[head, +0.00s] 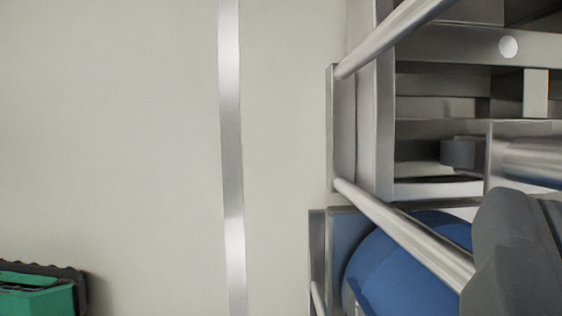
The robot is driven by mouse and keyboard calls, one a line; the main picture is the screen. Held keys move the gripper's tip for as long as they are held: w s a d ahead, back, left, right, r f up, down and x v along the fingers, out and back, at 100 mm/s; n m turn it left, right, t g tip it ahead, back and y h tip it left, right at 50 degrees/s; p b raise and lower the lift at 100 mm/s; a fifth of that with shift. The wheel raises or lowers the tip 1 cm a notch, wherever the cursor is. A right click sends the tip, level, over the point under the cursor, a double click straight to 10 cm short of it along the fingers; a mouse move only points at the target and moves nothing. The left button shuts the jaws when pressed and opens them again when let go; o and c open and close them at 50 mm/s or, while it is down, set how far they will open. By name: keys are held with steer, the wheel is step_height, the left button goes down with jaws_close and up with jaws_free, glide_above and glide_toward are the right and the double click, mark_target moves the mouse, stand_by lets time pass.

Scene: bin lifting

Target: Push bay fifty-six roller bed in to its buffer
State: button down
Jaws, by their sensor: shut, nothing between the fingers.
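A bare metal frame with round rails (400,235) fills the right side of the head view. I cannot tell whether it is the bay fifty-six roller bed, and no bay number is readable. No buffer can be made out. A blue rounded body (415,270) sits behind the lower rail, partly hidden. A dark grey rounded part (515,255) covers the frame at the lower right, close to the camera; I cannot tell what it is. No fingers of my gripper show.
A pale floor with a shiny metal strip (230,150) running top to bottom lies left of the frame. A green body with a dark ridged edge (35,295) shows at the lower left corner and may be part of me.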

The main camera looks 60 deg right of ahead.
steer(key=s+f+p+v, duration=0.1)
steer(key=s+p+v, duration=0.1)
steer(key=p+v, duration=0.4)
steer(key=v, duration=0.4)
steer(key=shift+s+d, duration=0.25)
steer(key=shift+d, duration=0.05)
